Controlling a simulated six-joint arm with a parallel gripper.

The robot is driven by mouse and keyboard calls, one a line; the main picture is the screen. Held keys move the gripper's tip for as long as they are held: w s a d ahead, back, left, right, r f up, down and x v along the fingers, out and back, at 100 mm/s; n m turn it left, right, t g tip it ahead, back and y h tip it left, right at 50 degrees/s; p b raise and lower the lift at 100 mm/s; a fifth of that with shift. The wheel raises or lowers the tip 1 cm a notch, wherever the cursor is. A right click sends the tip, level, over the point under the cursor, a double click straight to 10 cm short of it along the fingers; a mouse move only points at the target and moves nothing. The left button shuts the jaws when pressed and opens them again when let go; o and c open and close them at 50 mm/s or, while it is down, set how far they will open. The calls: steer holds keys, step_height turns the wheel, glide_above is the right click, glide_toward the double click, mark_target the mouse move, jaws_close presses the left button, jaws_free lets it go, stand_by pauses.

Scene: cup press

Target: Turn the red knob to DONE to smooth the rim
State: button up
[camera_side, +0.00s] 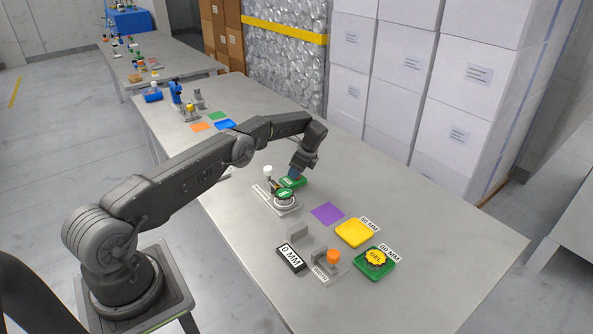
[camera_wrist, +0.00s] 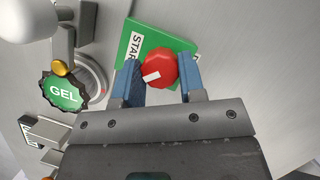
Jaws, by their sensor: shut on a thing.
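The red knob (camera_wrist: 163,66) shows in the wrist view on a green box (camera_wrist: 150,35), which also shows in the side view (camera_side: 298,183). My gripper (camera_wrist: 160,74) has its blue fingers on either side of the knob and is shut on it. A white mark on the knob points toward the lower left. Part of a START label (camera_wrist: 135,45) shows beside the knob; no DONE label is readable. Left of the box, a green GEL cup (camera_wrist: 63,91) sits at the press (camera_wrist: 95,75). In the side view, my gripper (camera_side: 296,174) hides the knob.
A white-topped post (camera_side: 267,170) stands by the press. A purple square (camera_side: 327,214), a yellow tray (camera_side: 354,233) and a green tray (camera_side: 360,268) with a yellow GEL cup (camera_side: 376,257) lie nearer, beside a width gauge (camera_side: 320,262) reading 0 MM. The table's right side is clear.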

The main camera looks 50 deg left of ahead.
stand_by(0.5)
steer(key=o, duration=0.9)
steer(key=shift+o, duration=0.2)
steer(key=v, duration=0.7)
steer(key=shift+r, duration=0.25)
